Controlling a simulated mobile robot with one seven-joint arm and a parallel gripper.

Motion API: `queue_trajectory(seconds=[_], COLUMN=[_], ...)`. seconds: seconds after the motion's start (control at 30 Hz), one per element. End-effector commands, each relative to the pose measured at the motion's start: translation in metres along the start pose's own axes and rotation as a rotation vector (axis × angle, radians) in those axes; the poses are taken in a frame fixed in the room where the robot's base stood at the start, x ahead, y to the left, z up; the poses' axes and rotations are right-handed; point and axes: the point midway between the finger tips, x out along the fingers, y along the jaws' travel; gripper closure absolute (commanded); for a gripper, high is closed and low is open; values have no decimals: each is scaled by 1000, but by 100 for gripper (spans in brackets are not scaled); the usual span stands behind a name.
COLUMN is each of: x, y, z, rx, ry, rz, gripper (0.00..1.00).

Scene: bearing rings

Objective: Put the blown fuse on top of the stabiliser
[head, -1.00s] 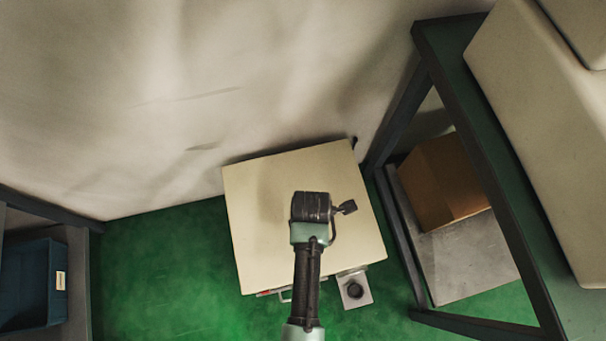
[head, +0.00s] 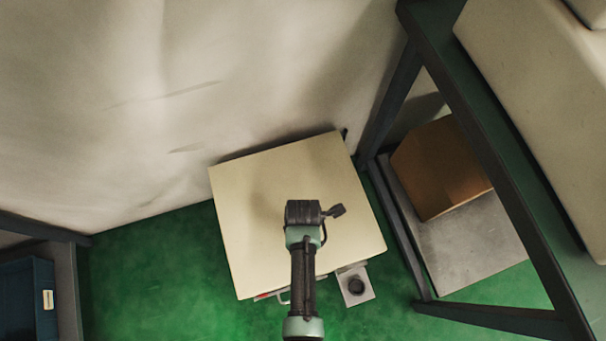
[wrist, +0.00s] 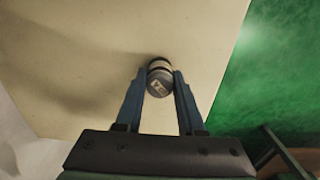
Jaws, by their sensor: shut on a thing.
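The stabiliser, a large cream box (head: 345,215) with a flat top, stands on the green floor against the wall. Its bare top also fills much of the wrist view (wrist: 80,60). My gripper (wrist: 159,80) is shut on the blown fuse (wrist: 159,84), a small grey cylinder with a light band and a mark on its end. The fuse is over the stabiliser's top; I cannot tell whether it touches it.
A small grey block with a dark round fitting (head: 356,286) is at the stabiliser's front. A dark green rack (head: 480,150) stands close on the right, with a cardboard box (head: 440,170) on its lower shelf. A blue bin (head: 25,300) is at lower left. The stabiliser's top looks clear.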

Motion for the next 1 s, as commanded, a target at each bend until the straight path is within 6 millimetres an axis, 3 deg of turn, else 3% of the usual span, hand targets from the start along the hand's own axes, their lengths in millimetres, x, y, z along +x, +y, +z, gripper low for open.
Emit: queue_trajectory(seconds=[0.03, 0.2, 0.57, 1.0], x=[2, 1, -6, -92], y=[0, 0, 0, 0], z=[0, 0, 0, 0], rx=[0, 0, 0, 0], ry=[0, 0, 0, 0], rz=[0, 0, 0, 1], gripper=[60, 32, 32, 32])
